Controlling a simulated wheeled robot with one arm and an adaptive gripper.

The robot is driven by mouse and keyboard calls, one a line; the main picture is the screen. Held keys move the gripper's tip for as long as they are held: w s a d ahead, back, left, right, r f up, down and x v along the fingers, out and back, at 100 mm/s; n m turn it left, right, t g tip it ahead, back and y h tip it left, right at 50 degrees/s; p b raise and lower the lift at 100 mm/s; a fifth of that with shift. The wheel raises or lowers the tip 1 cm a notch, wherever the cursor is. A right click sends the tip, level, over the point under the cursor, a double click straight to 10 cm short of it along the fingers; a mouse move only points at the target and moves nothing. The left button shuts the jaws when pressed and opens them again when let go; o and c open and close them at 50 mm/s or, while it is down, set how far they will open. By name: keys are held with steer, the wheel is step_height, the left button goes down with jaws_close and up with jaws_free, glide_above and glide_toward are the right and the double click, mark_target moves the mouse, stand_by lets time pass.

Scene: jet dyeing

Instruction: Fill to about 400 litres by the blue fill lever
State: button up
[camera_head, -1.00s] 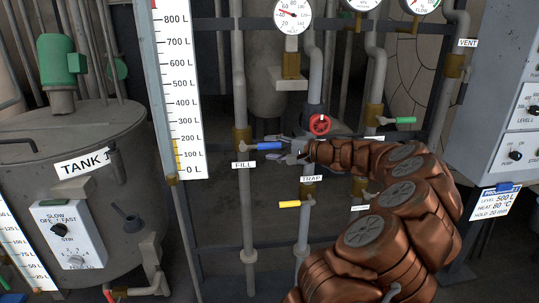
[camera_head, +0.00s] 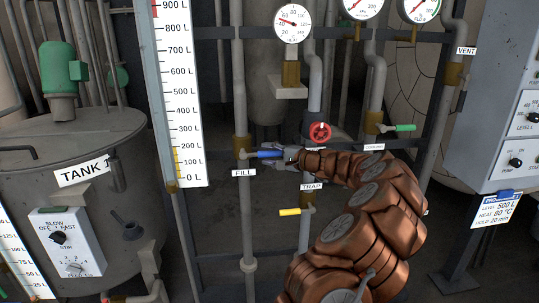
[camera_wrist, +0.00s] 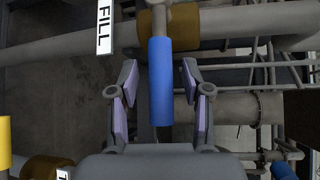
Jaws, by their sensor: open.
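The blue fill lever (camera_head: 266,154) sticks out level to the right from the vertical fill pipe (camera_head: 240,100), above the FILL label (camera_head: 244,172). In the wrist view the lever (camera_wrist: 160,80) lies between the two spread fingers of my gripper (camera_wrist: 158,88). A gap shows on each side of it. In the head view my gripper (camera_head: 274,160) is at the lever's right end, open. The tall litre scale (camera_head: 184,100) runs from 0 to 900 L and beyond the top edge. A yellow band (camera_head: 174,164) stands beside its lowest marks, up to roughly 150 L.
A red handwheel (camera_head: 320,132) is above right of my gripper. A yellow lever (camera_head: 290,212) is below it and a green lever (camera_head: 404,128) to the right. The tank (camera_head: 70,150) stands at left. A control cabinet (camera_head: 500,100) is at right.

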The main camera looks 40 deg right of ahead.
jaws_close()
stand_by(0.4)
